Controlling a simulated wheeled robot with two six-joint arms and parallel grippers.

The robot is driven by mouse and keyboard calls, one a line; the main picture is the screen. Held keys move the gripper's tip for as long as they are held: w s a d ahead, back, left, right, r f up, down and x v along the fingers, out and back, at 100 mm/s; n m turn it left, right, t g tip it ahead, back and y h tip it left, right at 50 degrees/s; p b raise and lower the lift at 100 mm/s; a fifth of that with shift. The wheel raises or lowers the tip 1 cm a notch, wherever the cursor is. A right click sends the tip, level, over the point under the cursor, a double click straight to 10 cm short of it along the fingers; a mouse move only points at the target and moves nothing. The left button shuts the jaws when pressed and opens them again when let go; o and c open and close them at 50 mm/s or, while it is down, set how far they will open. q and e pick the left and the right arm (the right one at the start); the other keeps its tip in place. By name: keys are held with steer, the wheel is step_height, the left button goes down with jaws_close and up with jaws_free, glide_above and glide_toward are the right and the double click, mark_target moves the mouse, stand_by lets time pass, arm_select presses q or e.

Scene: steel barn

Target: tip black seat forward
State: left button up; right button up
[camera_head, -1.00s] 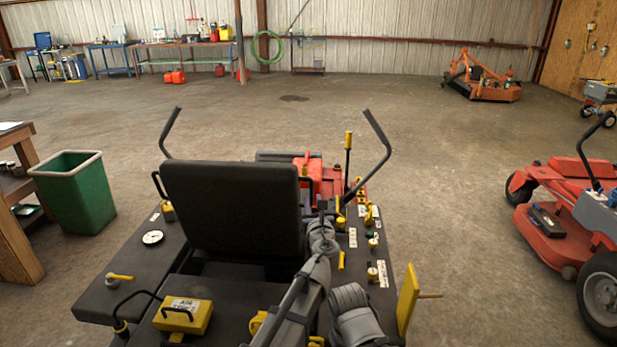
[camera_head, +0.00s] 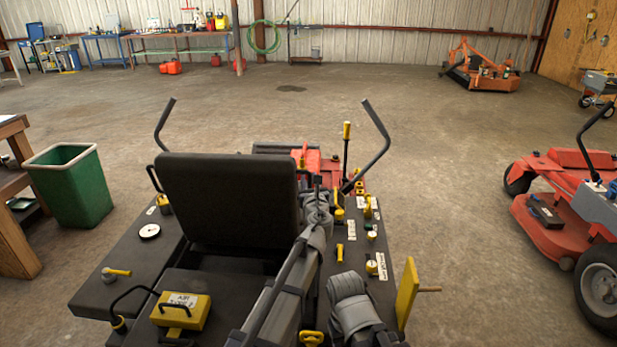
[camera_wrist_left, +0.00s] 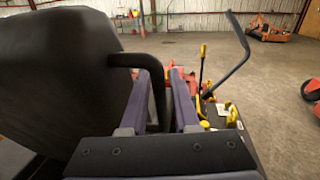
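The black seat (camera_head: 228,203) stands upright on the mower, its back toward me. Its dark back fills the left of the left wrist view (camera_wrist_left: 60,75). A thin black bar (camera_wrist_left: 130,60) comes off the seat's right side and bends down between the fingers of my left gripper (camera_wrist_left: 165,85). The gap around the bar is narrow, and I cannot tell whether the fingers press on it. In the head view my left gripper (camera_head: 317,190) is just right of the seat back, partly hidden by its own wrist. My right gripper is not in view.
Two control levers (camera_head: 163,125) (camera_head: 376,145) rise beyond the seat. A yellow box (camera_head: 182,310) sits on the left rear deck. Yellow knobs line the right deck. A green bin (camera_head: 72,190) stands left, and a red mower (camera_head: 560,205) right.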

arm_select(q)
steer(key=shift+w+a, duration=0.2)
steer(key=shift+w, duration=0.6)
steer(key=shift+c, duration=0.2)
jaws_close()
stand_by(0.6)
